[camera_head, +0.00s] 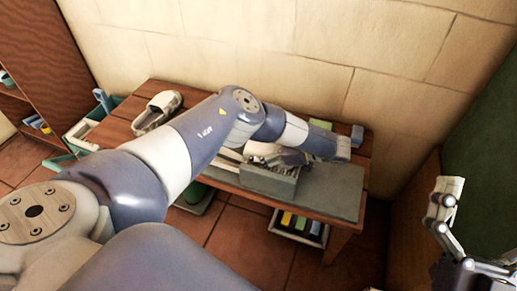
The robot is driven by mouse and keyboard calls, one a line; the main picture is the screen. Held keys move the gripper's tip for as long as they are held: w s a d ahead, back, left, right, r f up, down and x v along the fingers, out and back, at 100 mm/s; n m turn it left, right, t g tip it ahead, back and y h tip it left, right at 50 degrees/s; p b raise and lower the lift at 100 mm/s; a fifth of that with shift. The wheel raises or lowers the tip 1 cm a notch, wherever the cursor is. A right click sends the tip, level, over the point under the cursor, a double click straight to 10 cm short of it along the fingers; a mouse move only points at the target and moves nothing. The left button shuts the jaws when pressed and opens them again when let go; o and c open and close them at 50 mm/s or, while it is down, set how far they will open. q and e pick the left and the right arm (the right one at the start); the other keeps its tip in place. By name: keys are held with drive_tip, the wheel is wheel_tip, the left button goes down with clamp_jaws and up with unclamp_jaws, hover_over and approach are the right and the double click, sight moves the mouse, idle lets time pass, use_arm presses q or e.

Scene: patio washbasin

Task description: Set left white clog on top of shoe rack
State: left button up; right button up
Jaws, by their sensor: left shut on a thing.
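A white clog (157,110) rests on the left part of the low wooden rack's top (128,130) against the wall. My left arm reaches across the rack from the left. Its gripper (289,157) is small and partly hidden below the wrist, over a grey block-like box (269,182). It is shut on a pale, whitish thing (262,150) that looks like the other white clog. Whether this thing touches the box is unclear. My right gripper (452,225) is at the right edge, away from the rack, partly cut off; its opening cannot be judged.
A grey mat (335,190) covers the rack's right part. A tray with coloured items (298,226) is beneath it. A green bin (80,132) stands left of the rack. A brown cabinet (48,62) is at far left; the wall is close behind.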

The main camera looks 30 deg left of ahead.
use_arm(q)
drive_tip(key=o, duration=1.2)
